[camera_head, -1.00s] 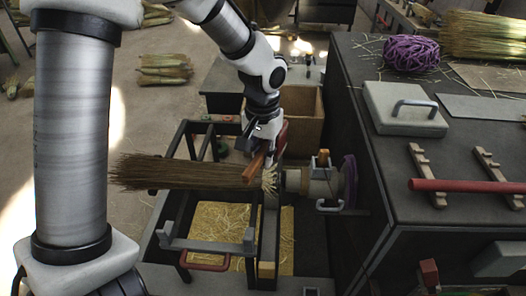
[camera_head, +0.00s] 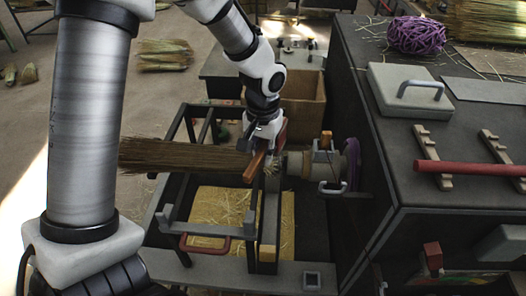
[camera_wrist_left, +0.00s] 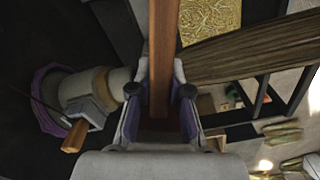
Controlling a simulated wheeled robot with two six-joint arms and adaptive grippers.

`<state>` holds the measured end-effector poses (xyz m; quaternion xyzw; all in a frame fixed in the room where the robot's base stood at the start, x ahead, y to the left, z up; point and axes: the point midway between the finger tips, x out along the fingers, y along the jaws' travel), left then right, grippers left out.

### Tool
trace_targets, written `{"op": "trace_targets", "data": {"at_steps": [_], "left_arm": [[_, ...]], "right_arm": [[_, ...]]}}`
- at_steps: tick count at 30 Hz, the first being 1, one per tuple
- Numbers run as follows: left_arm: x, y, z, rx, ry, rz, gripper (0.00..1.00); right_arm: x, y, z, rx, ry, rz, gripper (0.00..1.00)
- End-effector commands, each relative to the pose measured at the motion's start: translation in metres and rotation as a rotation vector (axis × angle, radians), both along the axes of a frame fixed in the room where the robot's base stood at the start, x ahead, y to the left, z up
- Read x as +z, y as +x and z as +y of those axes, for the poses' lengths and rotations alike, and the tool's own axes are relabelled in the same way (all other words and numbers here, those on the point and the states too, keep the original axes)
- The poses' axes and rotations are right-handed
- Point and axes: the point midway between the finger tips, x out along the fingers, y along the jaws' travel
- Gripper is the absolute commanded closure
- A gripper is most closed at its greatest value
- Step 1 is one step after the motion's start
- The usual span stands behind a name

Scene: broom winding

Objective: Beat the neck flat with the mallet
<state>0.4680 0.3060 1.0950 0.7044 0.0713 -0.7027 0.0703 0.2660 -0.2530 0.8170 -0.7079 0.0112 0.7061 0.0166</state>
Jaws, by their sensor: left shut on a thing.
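The broom bundle (camera_head: 185,156) of brown straw lies sideways on a dark frame (camera_head: 161,200). Its neck (camera_head: 271,167) is at the right end, facing the clamp, and is partly hidden by my gripper. My left gripper (camera_head: 272,144) is over the neck, shut on the orange-brown handle (camera_head: 254,167) of the mallet. In the left wrist view the handle (camera_wrist_left: 163,50) runs up between the fingers (camera_wrist_left: 160,112), and the bundle (camera_wrist_left: 250,58) passes to the right of it. The mallet's head cannot be made out clearly. My right gripper is not in view.
A clamp (camera_head: 326,160) with a purple ring (camera_head: 352,163) stands right of the neck. A dark bench (camera_head: 420,225) at the right holds purple twine (camera_head: 418,36), a lidded grey box (camera_head: 411,91) and a red bar (camera_head: 470,168). A straw-lined tray (camera_head: 222,222) lies beneath the frame.

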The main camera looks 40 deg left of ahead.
Motion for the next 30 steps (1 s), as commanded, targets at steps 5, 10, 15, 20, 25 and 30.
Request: {"op": "trace_targets", "data": {"at_steps": [5, 10, 15, 20, 25, 30], "left_arm": [[0.01, -0.001, 0.0, -0.016, -0.006, 0.023, 1.0], [0.058, 0.0, 0.0, -0.012, -0.023, 0.059, 1.0], [0.088, 0.001, 0.0, 0.001, -0.033, 0.076, 1.0], [0.073, 0.0, 0.0, 0.001, -0.034, 0.08, 1.0], [0.054, 0.001, 0.0, 0.001, -0.033, 0.078, 1.0], [0.053, 0.001, 0.0, 0.0, -0.033, 0.077, 1.0]], "right_arm": [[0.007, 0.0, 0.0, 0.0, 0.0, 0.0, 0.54], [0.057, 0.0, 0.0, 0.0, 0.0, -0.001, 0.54], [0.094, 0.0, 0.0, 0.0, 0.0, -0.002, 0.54], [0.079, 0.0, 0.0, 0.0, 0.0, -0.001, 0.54], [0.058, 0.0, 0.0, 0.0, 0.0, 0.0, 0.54], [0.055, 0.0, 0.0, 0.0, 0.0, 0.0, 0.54]]}}
